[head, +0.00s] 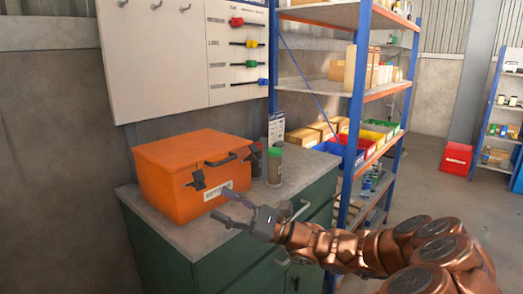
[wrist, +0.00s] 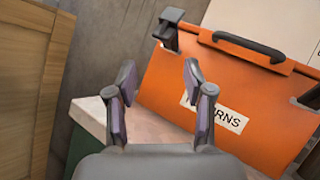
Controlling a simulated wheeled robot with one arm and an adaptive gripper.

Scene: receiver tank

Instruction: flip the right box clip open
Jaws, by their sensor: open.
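The orange box (head: 182,175) sits shut on a green cabinet, with a black handle (head: 221,160) and a white label on its front. Its left clip (head: 197,181) is a black latch, also seen in the wrist view (wrist: 168,28). The right clip (wrist: 310,97) is cut by the right edge of the wrist view and looks closed against the box; in the head view it is small and hard to make out. My gripper (head: 224,204) is open and empty in front of the box, apart from both clips. In the wrist view its fingers (wrist: 159,88) partly cover the label.
The cabinet's grey top (head: 165,232) has bare room in front of the box. A blue-and-orange shelf rack (head: 357,100) rises to the right. A tool board (head: 160,55) hangs behind.

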